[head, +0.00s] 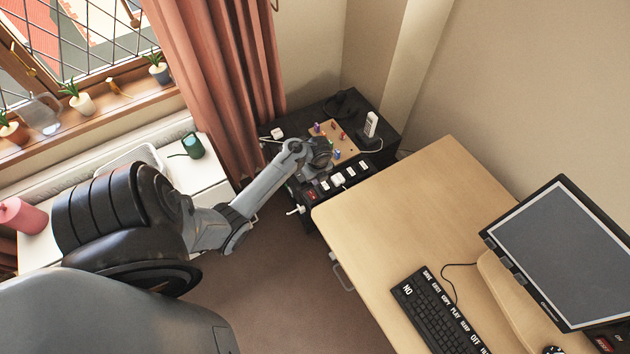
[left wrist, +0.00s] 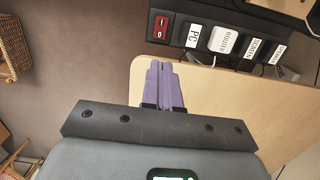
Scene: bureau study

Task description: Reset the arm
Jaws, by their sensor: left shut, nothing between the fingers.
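My left arm reaches from the lower left of the head view to the small black cabinet, where the gripper's fingertips are hard to make out. In the left wrist view the left gripper's purple fingers (left wrist: 164,84) are shut together with nothing between them. They show over the corner of the wooden desk (left wrist: 225,100). A black power strip (left wrist: 208,42) with a red switch and labels such as PC and ROUTER lies beyond the fingertips, apart from them in the picture. My right gripper is not in view.
The black cabinet (head: 387,130) carries a board with colored pegs (head: 345,150) and a white handset (head: 371,124). The desk (head: 405,205) holds a keyboard (head: 436,312) and monitor (head: 572,255). A white sideboard (head: 205,172) stands under the window. A wicker basket (left wrist: 14,48) shows at left.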

